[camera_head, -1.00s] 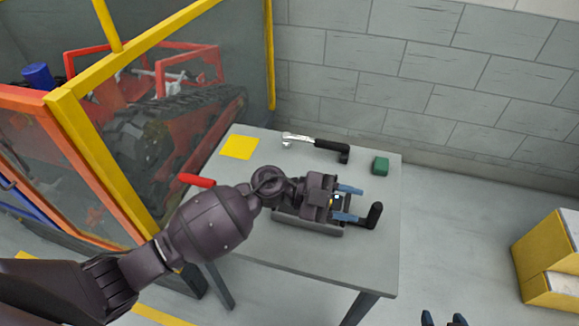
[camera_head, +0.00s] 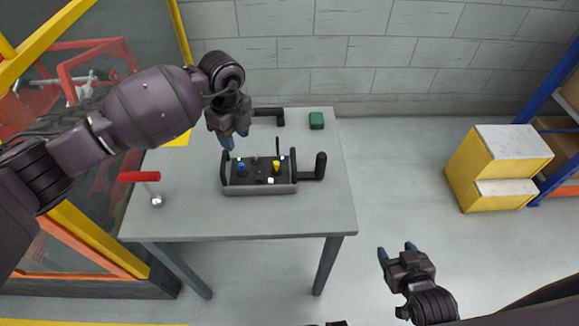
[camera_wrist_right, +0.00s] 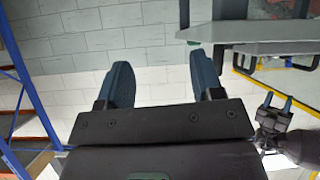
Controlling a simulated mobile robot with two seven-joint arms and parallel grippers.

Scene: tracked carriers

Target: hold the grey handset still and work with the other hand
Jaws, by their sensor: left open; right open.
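The grey handset (camera_head: 262,189) lies on the table, with a black top, a blue and a yellow knob, a thin black stick and a black grip at its right end. My left gripper (camera_head: 235,142) is open and empty, just behind the handset's left part in the picture and seemingly above it; I see no contact. It also shows at the right of the right wrist view (camera_wrist_right: 277,103). My right gripper (camera_head: 397,249) is open and empty, off the table's front right corner. Its two blue fingers show in the right wrist view (camera_wrist_right: 161,78) with nothing between them.
A yellow-framed enclosure stands left, yellow boxes (camera_head: 478,172) right. The table's front is clear.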

